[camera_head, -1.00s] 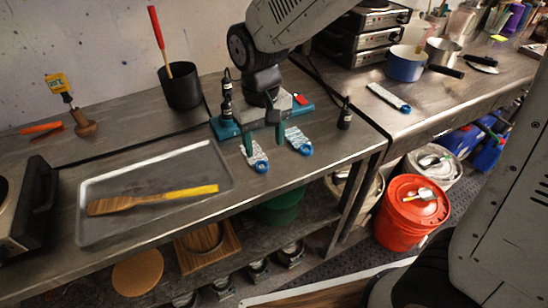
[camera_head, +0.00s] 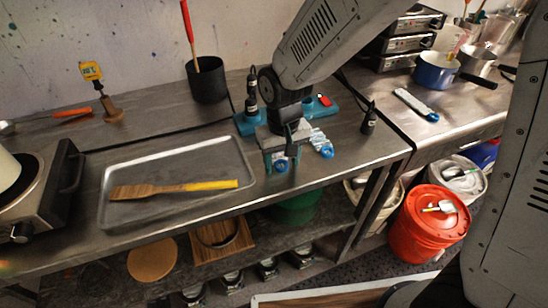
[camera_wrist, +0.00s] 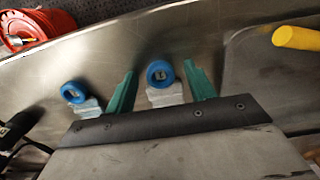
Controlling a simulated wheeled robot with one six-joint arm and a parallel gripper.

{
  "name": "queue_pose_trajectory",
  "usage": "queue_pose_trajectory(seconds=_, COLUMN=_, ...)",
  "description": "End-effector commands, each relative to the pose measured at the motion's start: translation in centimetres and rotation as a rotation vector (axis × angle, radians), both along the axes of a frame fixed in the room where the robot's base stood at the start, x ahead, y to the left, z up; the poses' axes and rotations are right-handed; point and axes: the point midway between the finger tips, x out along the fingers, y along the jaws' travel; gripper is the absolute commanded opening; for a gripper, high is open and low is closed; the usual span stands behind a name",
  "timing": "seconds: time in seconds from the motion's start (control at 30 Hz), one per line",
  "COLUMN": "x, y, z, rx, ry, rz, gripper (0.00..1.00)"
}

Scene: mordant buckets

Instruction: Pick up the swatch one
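Several pale patterned strips with blue round ends look like the swatches; no label is readable. One (camera_head: 281,167) lies on the steel bench under my gripper (camera_head: 282,158), mostly hidden by it. In the wrist view this strip (camera_wrist: 165,96) lies between the two teal fingers of my gripper (camera_wrist: 161,70), which are open with gaps on both sides. A second strip (camera_head: 322,144) lies just to the right; the wrist view shows it (camera_wrist: 85,104) outside the fingers. A third (camera_head: 415,104) lies on the right-hand counter.
A metal tray (camera_head: 120,212) holding a wooden spatula (camera_head: 160,189) is left of my gripper. A teal stand (camera_head: 320,107), dark bottles (camera_head: 369,118) and a black pot (camera_head: 208,80) are nearby. A red bucket (camera_head: 430,225) stands below, beyond the bench edge.

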Motion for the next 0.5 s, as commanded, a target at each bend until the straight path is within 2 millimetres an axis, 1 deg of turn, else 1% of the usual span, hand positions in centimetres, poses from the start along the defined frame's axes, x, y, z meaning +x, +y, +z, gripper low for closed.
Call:
queue_pose_trajectory(seconds=0.03, x=-0.01, y=0.02, z=0.01, rx=0.000, ry=0.000, rz=0.000, gripper=0.39)
queue_pose_trajectory(seconds=0.07, x=-0.01, y=0.02, z=0.02, rx=0.000, ry=0.000, rz=0.000, gripper=0.30)
queue_pose_trajectory(seconds=0.1, x=-0.01, y=0.02, z=0.02, rx=0.000, ry=0.000, rz=0.000, gripper=0.19)
queue_pose_trajectory(seconds=0.13, x=-0.01, y=0.02, z=0.02, rx=0.000, ry=0.000, rz=0.000, gripper=0.14)
queue_pose_trajectory(seconds=0.5, x=0.02, y=-0.03, z=0.19, rx=0.000, ry=0.000, rz=0.000, gripper=0.14)
